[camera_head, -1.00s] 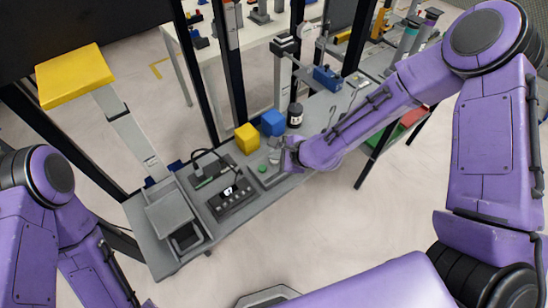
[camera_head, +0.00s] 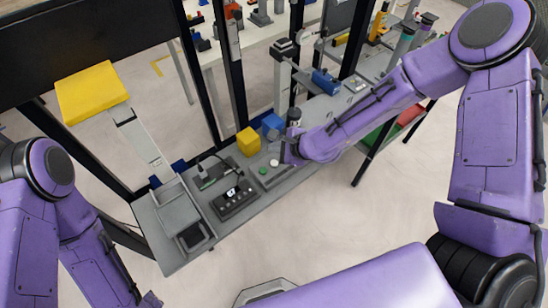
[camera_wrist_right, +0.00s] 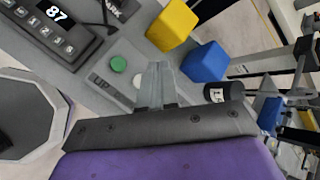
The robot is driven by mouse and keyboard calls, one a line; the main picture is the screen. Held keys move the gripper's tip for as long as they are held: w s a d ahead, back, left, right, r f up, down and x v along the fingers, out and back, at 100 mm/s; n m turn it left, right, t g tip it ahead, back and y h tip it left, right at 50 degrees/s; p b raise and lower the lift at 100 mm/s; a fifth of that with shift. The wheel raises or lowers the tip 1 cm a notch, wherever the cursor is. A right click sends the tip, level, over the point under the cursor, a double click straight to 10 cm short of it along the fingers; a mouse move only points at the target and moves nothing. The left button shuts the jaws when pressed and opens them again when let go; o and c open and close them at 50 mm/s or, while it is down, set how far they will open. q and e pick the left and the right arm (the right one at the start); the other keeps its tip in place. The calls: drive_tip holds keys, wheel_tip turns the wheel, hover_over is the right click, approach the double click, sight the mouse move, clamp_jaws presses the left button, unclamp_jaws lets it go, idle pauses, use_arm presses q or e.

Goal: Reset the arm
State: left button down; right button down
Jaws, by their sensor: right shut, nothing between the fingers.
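My right gripper (camera_head: 284,156) is over the grey bench (camera_head: 262,203), mostly hidden by my purple right forearm in the head view. In the right wrist view its two fingers (camera_wrist_right: 157,84) are together with nothing between them. They point across the bench beside a small control box with a green button (camera_wrist_right: 118,64) and a white button (camera_wrist_right: 139,81). A yellow block (camera_wrist_right: 172,24) and a blue block (camera_wrist_right: 206,61) stand beyond the fingertips, apart from them. My left arm shows at the lower left of the head view; its gripper is out of the picture.
Black posts (camera_head: 235,75) rise behind the bench. Floor in front is clear.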

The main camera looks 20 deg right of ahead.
idle(0.4)
idle(0.3)
drive_tip(key=shift+w+d+r+n, duration=0.15)
drive_tip(key=shift+w+n, duration=0.1)
drive_tip(key=shift+n, duration=0.45)
drive_tip(key=s+d+f+n+h, duration=0.1)
drive_tip(key=s+d+f+n+b, duration=0.1)
drive_tip(key=f, duration=0.1)
drive_tip(key=s+d+f+n+h, duration=0.1)
drive_tip(key=n, duration=0.1)
drive_tip(key=shift+d+f+t+h+b, duration=0.2)
drive_tip(key=shift+f+t+h+b, duration=0.1)
drive_tip(key=shift+t+b, duration=0.1)
drive_tip(key=s+d+f+n+g+h+b, duration=0.2)
drive_tip(key=s+d+f+n+b, duration=0.2)
drive_tip(key=s+f, duration=0.6)
drive_tip(key=s+d+f+n+g+h+b, duration=0.3)
drive_tip(key=s+d+f, duration=0.4)
drive_tip(key=s, duration=0.9)
wheel_tip(320, 180, down, 4)
drive_tip(key=shift+d+r+n+h+b, duration=0.2)
drive_tip(key=shift+n+h+b, duration=0.1)
drive_tip(key=shift+n+b, duration=0.4)
